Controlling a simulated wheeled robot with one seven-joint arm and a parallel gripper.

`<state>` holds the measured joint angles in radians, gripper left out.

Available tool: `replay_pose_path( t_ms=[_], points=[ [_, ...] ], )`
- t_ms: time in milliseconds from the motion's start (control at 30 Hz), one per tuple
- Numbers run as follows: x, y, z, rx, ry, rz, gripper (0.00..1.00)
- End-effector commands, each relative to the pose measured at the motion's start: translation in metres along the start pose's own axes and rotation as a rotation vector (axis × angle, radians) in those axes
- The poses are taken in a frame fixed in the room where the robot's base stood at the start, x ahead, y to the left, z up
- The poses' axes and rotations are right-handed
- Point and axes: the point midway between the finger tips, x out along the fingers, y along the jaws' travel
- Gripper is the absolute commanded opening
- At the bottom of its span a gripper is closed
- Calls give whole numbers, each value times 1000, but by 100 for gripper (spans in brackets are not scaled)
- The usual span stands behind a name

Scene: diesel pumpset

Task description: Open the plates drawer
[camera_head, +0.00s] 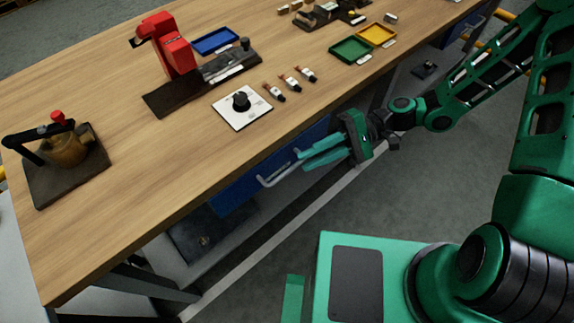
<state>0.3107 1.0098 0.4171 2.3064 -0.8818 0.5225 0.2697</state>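A blue drawer (234,194) sits under the front edge of the wooden workbench, with a pale bar handle (278,177) on its front. No plates label is readable on it. It looks shut, though the tabletop hides its upper part. My gripper (302,162) is at the right end of the handle, with its two teal fingers pointing left. The fingertips overlap the handle end in the camera_head view. I cannot tell whether the handle lies between the fingers or whether they touch it. The gap between the fingers is hard to judge.
The workbench top (130,105) holds a red press (172,50), a white plate with a black knob (241,105), several small bottles, trays and a clamp fixture (62,150). A lower shelf (270,240) runs below the drawer. Grey floor is clear in front.

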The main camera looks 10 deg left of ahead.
Motion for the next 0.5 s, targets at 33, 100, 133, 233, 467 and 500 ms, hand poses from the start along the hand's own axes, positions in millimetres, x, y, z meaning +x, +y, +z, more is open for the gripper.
replay_pose_path(
  t_ms=[33,100,133,233,467,500],
  points=[
    [11,0,2,1,-6,1,17],
    [23,0,2,1,-5,2,17],
    [28,0,1,1,-5,2,17],
    [43,1,1,1,-5,3,17],
    [64,0,1,1,-2,2,17],
    [65,1,1,1,-2,2,17]
  ],
)
